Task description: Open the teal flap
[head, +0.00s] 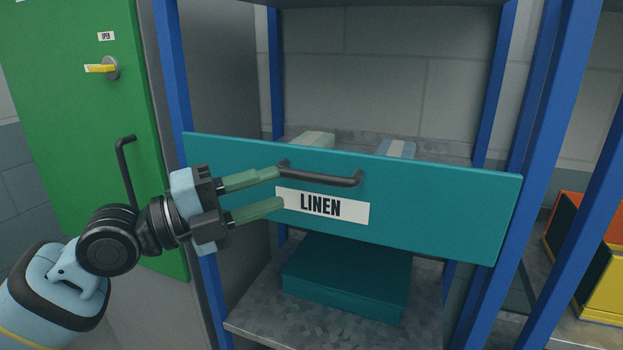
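The teal flap (430,210) spans the front of a shelf bay between blue posts in the head view. It carries a white LINEN label (322,205) and a dark bar handle (320,178) near its top edge. The flap looks upright, with a gap above it. My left gripper (279,189) is open, its two green fingers apart. The fingertips are at the left end of the handle, the upper one close to it; I cannot tell whether it touches. My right gripper is not in view.
Behind the flap lie a pale green item (313,139) and a light blue item (397,149). A teal box (345,280) sits on the lower shelf (270,318). Yellow and orange bins (605,285) are right.

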